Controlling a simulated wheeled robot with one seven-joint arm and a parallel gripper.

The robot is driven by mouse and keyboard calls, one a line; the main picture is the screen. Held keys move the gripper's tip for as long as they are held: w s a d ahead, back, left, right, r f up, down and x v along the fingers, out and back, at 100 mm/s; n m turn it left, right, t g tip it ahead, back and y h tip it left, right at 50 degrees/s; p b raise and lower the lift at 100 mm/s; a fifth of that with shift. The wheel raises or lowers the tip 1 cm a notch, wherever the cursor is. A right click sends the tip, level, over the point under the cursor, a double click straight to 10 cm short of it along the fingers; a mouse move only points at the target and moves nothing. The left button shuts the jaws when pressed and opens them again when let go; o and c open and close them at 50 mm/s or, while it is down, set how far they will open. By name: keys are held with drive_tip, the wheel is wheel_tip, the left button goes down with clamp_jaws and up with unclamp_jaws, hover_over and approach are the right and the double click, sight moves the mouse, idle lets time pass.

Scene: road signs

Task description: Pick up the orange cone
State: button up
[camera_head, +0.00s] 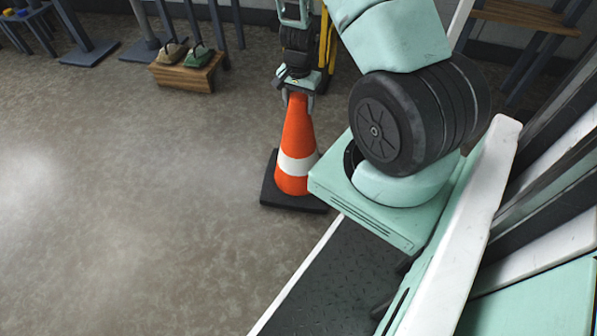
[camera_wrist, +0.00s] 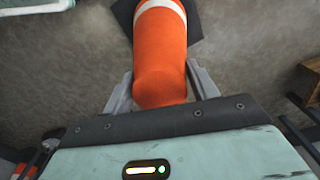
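The orange cone (camera_head: 297,142) has a white band and a black square base. It stands upright on the floor near the middle of the head view. My gripper (camera_head: 297,99) is above it with its fingers down on either side of the cone's narrow top. In the wrist view, the cone (camera_wrist: 160,55) rises between the two fingers of my gripper (camera_wrist: 160,88). The fingers look spread around the top. Whether either finger touches the cone is hard to tell.
A small wooden stand (camera_head: 187,72) with a pair of shoes is at the back left. A yellow frame (camera_head: 327,45) stands just behind the cone. A wooden bench (camera_head: 525,15) is at the upper right. The floor left of the cone is clear.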

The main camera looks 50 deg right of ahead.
clamp_jaws()
drive_tip(key=shift+r, duration=0.1)
wheel_tip(320, 180, up, 10)
drive_tip(key=p, duration=0.4)
drive_tip(key=shift+p, duration=0.35)
